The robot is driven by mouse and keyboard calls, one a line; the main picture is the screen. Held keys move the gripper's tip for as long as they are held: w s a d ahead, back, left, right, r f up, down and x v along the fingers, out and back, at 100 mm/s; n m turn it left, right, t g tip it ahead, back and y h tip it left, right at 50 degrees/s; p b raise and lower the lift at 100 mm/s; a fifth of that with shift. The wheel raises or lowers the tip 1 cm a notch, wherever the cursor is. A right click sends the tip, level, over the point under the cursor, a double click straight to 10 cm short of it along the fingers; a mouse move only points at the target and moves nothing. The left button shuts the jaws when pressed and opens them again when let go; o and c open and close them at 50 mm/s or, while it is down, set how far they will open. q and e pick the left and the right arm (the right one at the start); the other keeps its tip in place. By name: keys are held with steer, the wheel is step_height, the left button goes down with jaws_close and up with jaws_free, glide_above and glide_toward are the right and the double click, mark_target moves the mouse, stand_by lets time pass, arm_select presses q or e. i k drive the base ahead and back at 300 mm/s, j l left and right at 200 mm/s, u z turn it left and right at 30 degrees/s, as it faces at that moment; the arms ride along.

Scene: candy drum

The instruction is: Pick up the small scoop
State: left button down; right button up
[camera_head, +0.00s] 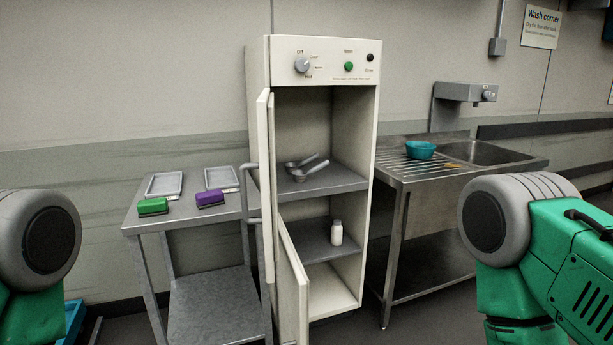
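Two grey metal scoops lie close together on the upper shelf (345,182) inside the open cabinet. One scoop (299,163) is further back and the other scoop (311,172) is nearer the shelf's front edge. Their handles point to the right and seem to overlap or lie side by side. I cannot tell surely which of them is the small one. Neither of my grippers is in view; only green and grey parts of my arms show at the lower left and right edges.
The cabinet doors (266,190) and (293,285) stand open on the left side. A white bottle (337,233) stands on the lower shelf. A steel table (190,222) at left holds two trays, a green brush (153,206) and a purple brush (210,198).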

mark_target(312, 170)
steer(key=i+l+z, duration=0.3)
steer(key=z, duration=0.2)
steer(key=i+l+z, duration=0.3)
steer(key=z, duration=0.15)
steer(key=i+z, duration=0.35)
steer(key=z, duration=0.15)
steer(key=i+l+z, duration=0.25)
steer(key=i, duration=0.15)
steer(key=i+z, duration=0.25)
steer(key=i+u, duration=0.8)
steer(key=i+l+u, duration=0.25)
steer(key=i+u, duration=0.2)
